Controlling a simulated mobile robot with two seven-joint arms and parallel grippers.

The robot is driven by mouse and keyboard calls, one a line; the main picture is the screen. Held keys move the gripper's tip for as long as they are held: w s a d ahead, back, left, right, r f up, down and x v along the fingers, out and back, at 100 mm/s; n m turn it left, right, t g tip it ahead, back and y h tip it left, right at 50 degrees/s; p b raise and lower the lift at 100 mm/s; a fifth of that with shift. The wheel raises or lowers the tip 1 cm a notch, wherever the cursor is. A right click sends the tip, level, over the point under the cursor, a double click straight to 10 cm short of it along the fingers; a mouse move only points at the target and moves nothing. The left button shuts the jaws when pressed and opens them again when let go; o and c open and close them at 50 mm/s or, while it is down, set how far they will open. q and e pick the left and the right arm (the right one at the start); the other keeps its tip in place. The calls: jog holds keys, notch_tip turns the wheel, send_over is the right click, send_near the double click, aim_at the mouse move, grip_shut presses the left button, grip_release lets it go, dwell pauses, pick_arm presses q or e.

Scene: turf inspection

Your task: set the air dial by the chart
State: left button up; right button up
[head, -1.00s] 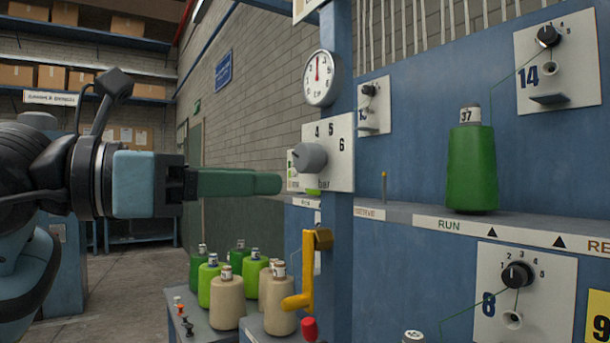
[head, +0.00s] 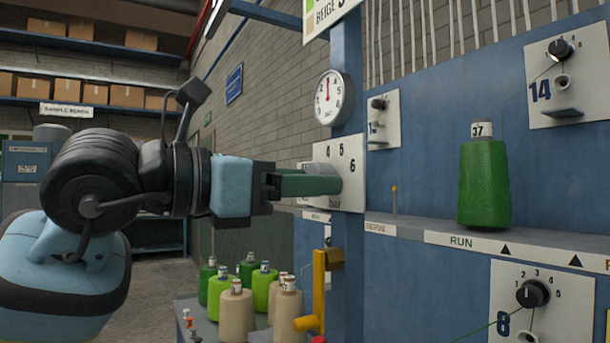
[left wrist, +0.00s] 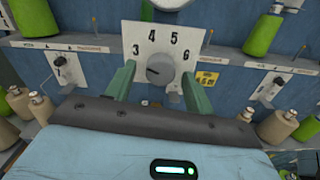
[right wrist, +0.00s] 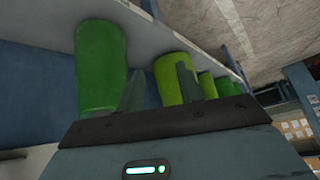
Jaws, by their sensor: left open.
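The air dial is a grey round knob (left wrist: 159,72) on a white plate (head: 351,158) numbered 3 to 6 on a blue post. My left gripper (head: 328,185) is open in front of the plate. In the left wrist view its green fingers stand either side of the knob; I cannot tell if they touch it. In the head view the fingers hide most of the knob. A round gauge (head: 333,97) above has a red needle pointing nearly straight up. A chart board (head: 328,14), cut off at the top, reads BEIGE 3.
A yellow lever (head: 319,285) hangs below the plate. Green and beige cones (head: 236,312) stand on a low table. A green cone marked 37 (head: 485,185) stands on the ledge at right. Green cones (right wrist: 100,65) are close to my right gripper.

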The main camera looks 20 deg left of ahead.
pick_arm(q)
jog(key=shift+w+d, duration=0.25)
jog(key=shift+d, duration=0.05)
jog(key=shift+c, duration=0.3)
pick_arm(e)
jog(key=shift+r, duration=0.1)
pick_arm(q)
jog(key=c, duration=0.9)
pick_arm(e)
jog(key=shift+r, duration=0.1)
